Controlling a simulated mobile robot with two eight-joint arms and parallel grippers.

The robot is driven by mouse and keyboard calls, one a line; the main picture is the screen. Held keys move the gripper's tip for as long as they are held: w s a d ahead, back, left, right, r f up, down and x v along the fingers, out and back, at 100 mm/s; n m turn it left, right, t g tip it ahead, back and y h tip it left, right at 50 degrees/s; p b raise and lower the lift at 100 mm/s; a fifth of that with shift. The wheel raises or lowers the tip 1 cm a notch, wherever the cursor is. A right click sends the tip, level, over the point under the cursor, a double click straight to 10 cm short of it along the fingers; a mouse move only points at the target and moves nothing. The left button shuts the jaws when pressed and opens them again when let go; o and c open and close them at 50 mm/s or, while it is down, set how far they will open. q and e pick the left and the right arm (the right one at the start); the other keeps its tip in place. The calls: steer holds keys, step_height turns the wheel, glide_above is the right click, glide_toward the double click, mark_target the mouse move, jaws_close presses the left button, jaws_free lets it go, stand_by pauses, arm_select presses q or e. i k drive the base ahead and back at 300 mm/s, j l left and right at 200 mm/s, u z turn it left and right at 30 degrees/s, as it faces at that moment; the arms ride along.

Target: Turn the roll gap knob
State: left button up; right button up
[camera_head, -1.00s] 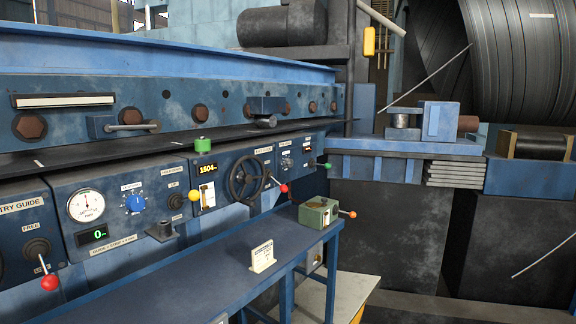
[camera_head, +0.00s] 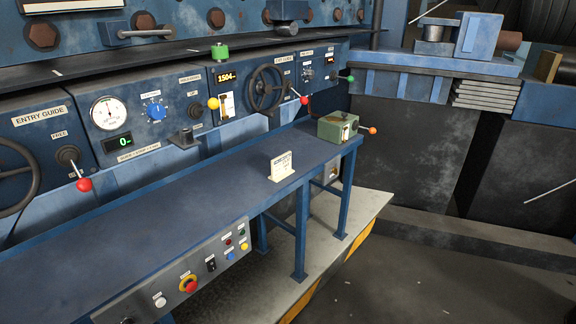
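A blue round knob (camera_head: 155,110) with a pale dial ring sits on the control panel at the left. A small label above it is too blurred to read, so I cannot tell if it says roll gap. A round white gauge (camera_head: 108,113) is left of the knob, and a green digital display (camera_head: 118,141) reading 0 is below the gauge. Neither of my grippers shows in this view.
A blue bench (camera_head: 165,205) runs below the panel, with a white sign card (camera_head: 281,166) and a green box (camera_head: 338,127) on it. Red-ball (camera_head: 84,185) and yellow-ball (camera_head: 213,103) levers stick out of the panel. Dark floor (camera_head: 420,270) is open at right.

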mark_target(308, 74)
steer(key=i+l+u, duration=0.15)
steer(key=u, duration=0.25)
steer(key=i+l+u, duration=0.15)
steer(key=u, duration=0.25)
steer(key=i+l+u, duration=0.1)
steer(key=l, duration=0.25)
steer(key=i+l+u, duration=0.25)
steer(key=l, duration=0.45)
steer(key=i+l, duration=0.15)
steer(key=l, duration=0.2)
steer(key=i+l+u, duration=0.1)
steer(key=l, duration=0.25)
steer(key=i+l, duration=0.2)
steer(key=l, duration=0.2)
